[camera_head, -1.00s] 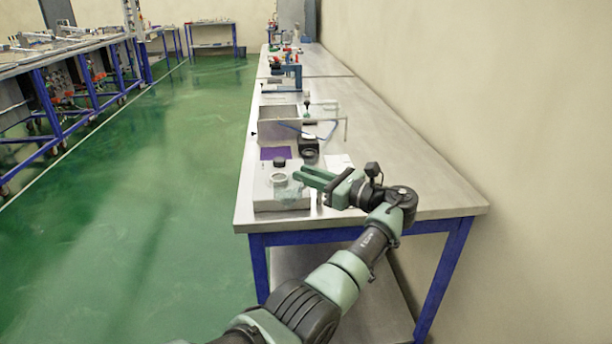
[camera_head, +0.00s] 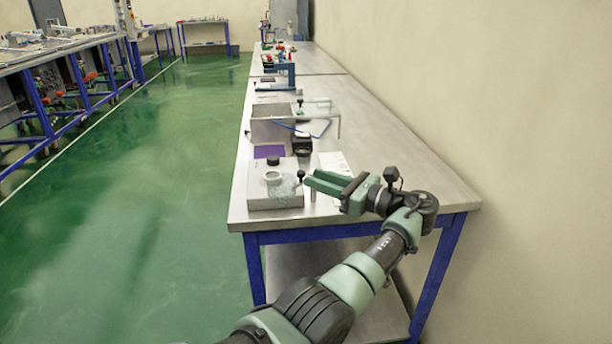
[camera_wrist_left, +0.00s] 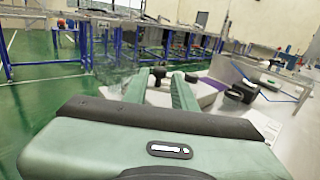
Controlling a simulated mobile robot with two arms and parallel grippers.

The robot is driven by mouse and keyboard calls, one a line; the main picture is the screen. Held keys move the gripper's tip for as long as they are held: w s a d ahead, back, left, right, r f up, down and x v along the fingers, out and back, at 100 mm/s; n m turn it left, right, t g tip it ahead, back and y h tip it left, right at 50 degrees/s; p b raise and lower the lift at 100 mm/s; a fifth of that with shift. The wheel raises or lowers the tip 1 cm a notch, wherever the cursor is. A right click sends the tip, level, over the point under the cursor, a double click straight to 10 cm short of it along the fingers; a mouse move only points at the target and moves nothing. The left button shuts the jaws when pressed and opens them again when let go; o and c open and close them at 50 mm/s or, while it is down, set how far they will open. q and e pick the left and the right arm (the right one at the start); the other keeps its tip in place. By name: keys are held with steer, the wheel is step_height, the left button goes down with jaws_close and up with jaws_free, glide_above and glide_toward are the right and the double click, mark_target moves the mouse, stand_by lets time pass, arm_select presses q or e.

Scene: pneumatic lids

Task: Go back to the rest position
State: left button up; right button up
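My left gripper (camera_head: 308,183) is above the near end of the steel bench, just right of a pale grey box (camera_head: 275,202) with a round white fitting (camera_head: 272,178) on top. Its two green fingers point left, apart, with nothing clearly held between them. The left wrist view also shows the fingers (camera_wrist_left: 158,80) spread, with the pale box beyond them. A small black ball-shaped knob (camera_head: 301,174) shows by the fingertips, and a black cap (camera_head: 273,160) stands behind the fitting. My right gripper is in neither view.
Behind the box are a purple mat (camera_head: 268,152), a black block (camera_head: 302,145), a white sheet (camera_head: 336,162) and a grey bin (camera_head: 272,125). The bench (camera_head: 415,177) runs along the wall on the right. Open green floor (camera_head: 150,230) lies to the left.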

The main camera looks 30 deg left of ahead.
arm_select(q)
steer(key=shift+s+d, duration=0.15)
steer(key=shift+d, duration=1.1)
